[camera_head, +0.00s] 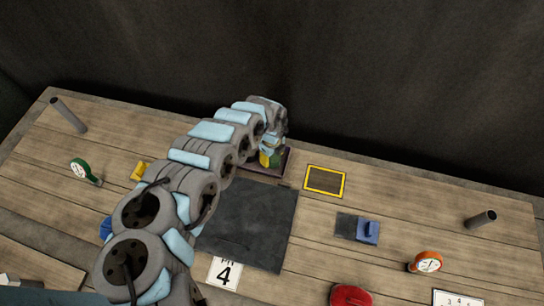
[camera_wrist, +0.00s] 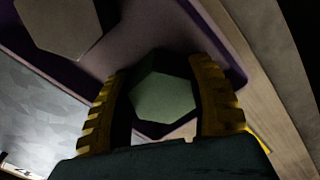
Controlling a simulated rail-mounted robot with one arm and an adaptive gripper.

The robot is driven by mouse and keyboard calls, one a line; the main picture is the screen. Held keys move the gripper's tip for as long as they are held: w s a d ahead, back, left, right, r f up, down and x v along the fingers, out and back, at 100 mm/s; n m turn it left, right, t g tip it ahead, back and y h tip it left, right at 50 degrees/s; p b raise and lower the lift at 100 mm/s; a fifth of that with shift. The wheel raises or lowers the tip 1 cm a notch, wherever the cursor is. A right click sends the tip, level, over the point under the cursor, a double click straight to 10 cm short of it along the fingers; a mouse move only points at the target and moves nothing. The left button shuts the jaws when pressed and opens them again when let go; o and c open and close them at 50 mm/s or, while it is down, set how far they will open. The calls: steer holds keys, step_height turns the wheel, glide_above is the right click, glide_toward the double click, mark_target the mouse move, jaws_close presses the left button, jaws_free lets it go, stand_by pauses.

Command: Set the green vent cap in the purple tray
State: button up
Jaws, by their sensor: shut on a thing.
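The green vent cap (camera_wrist: 165,97) is hexagonal and sits between the two ridged yellow fingers of my gripper (camera_wrist: 160,105), which is shut on it. In the head view my gripper (camera_head: 269,156) is at the far edge of the table, over the purple tray (camera_head: 286,163), mostly hidden by my arm. In the wrist view the purple tray (camera_wrist: 222,45) lies behind and around the cap, with its rim at the right. I cannot tell whether the cap touches the tray floor.
A grey hexagonal piece (camera_wrist: 62,22) is at the tray's upper left in the wrist view. A dark mat (camera_head: 250,222) lies in front of the tray. A yellow-framed square (camera_head: 325,181) and a blue block (camera_head: 368,232) are to the right.

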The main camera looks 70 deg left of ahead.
steer(key=o, duration=1.1)
steer(key=shift+f, duration=0.1)
steer(key=shift+c, duration=0.2)
step_height(320, 180, up, 11)
steer(key=p, duration=0.3)
steer(key=shift+a+f, duration=0.1)
steer(key=shift+f, duration=0.1)
steer(key=shift+r, duration=0.85)
